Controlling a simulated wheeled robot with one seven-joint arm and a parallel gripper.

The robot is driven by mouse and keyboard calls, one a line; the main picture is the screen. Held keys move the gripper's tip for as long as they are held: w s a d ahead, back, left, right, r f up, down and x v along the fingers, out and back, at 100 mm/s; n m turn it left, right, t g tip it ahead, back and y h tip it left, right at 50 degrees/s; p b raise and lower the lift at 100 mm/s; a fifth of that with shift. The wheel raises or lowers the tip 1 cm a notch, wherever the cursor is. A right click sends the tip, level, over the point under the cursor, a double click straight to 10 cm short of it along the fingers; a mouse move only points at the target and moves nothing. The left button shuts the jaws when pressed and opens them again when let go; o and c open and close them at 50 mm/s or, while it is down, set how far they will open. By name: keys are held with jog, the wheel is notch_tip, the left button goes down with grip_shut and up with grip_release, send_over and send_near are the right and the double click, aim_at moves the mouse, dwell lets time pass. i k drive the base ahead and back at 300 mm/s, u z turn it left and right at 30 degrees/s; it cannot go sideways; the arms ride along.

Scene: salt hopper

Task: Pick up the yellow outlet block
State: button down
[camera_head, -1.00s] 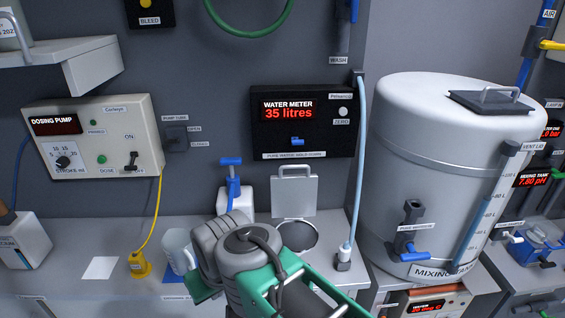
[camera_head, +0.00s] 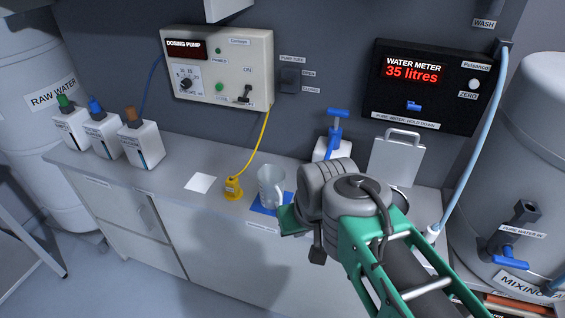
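The yellow outlet block (camera_head: 233,188) stands upright on the grey counter, joined by a yellow tube to the dosing pump above. It sits between a white square and a clear mug. My gripper, at the end of my green and grey arm, is to the right of the block, beyond the mug and apart from the block. My arm's grey wrist joint fills the view there, and I cannot make out the fingertips or whether they hold anything.
The clear mug (camera_head: 271,185) stands on a blue mat (camera_head: 285,203) close to the block's right. The white square (camera_head: 200,183) lies to its left. Several capped bottles (camera_head: 137,144) stand further left. The dosing pump (camera_head: 218,68) hangs on the wall behind. The counter front (camera_head: 190,225) is clear.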

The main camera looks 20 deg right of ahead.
aim_at(232, 185)
jog(key=u, duration=0.3)
jog(key=k, duration=0.4)
jog(key=u, duration=1.45)
jog(key=i, duration=1.25)
jog(key=z, duration=0.15)
